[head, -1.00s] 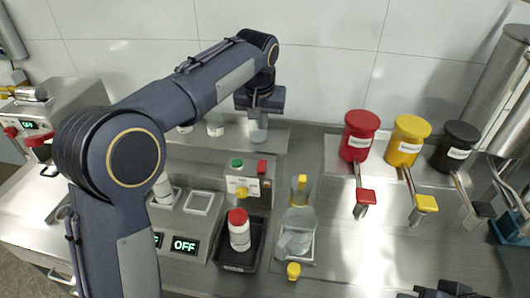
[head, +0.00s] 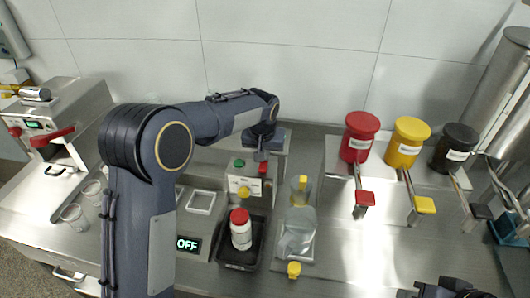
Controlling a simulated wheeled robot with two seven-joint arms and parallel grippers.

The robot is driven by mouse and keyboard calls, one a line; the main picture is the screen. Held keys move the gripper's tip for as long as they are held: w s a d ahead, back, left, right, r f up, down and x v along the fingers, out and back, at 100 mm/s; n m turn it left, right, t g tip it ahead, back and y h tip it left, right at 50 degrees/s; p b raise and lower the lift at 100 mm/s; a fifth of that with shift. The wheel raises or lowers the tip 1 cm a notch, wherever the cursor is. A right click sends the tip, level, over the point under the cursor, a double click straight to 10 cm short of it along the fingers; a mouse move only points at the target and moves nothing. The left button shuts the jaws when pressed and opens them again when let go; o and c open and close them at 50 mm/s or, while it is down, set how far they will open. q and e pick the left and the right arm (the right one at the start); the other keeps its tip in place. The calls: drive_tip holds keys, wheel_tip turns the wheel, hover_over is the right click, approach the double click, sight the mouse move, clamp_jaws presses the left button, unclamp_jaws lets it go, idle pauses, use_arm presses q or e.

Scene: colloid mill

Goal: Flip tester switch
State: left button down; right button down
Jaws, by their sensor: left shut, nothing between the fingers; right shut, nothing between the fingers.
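My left gripper (head: 261,157) is shut and empty, pointing down right by the red switch. Whether it touches the switch I cannot tell. My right gripper (head: 446,291) shows only partly at the bottom right edge, far from the tester, shut and empty.
A black tray (head: 258,252) holds a red-capped white bottle (head: 240,230). Clear containers (head: 298,232) with yellow parts stand to its right. Red (head: 359,138), yellow (head: 407,142) and black (head: 455,147) dispensers stand at the right. An OFF display (head: 188,244) sits beside my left arm.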

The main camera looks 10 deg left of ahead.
use_arm(q)
drive_tip(key=shift+f+b, duration=0.45)
drive_tip(key=shift+w+r, duration=0.1)
drive_tip(key=shift+r, duration=0.05)
drive_tip(key=shift+s, duration=0.2)
drive_tip(key=shift+s, duration=0.2)
drive_tip(key=shift+s+r, duration=0.15)
drive_tip(key=shift+s, duration=0.3)
